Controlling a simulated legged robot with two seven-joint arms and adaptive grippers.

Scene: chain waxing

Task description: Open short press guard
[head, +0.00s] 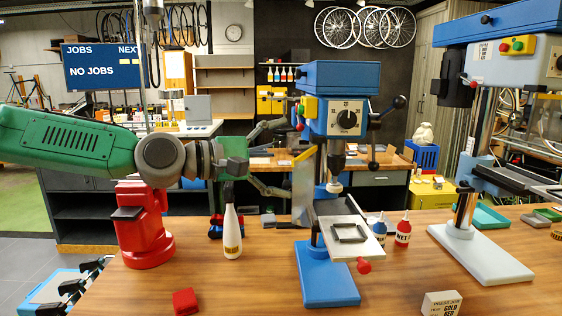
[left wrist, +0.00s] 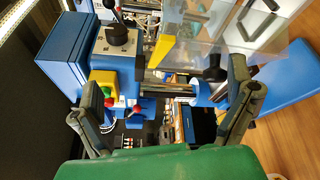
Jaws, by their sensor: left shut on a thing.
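The short press (head: 341,85) is blue, with a dial and a yellow switch box, and stands mid-bench; its head also shows in the left wrist view (left wrist: 72,50). Its guard (head: 303,190) is a clear panel with a yellow edge, on the left of the spindle, seen nearly edge-on. In the left wrist view the guard (left wrist: 200,35) spans the upper right. My left gripper (head: 288,158) reaches in from the left and is shut on the guard. Its fingers (left wrist: 160,95) look far apart in the wrist view, the right one overlapping the panel; the contact is unclear. My right gripper is out of view.
A white bottle (head: 232,232) stands below my left gripper. A red stand (head: 143,225) is to its left. A dark square frame lies on the press table (head: 350,247). A red bottle (head: 403,231) and a taller press (head: 505,55) are to the right. The front bench is mostly clear.

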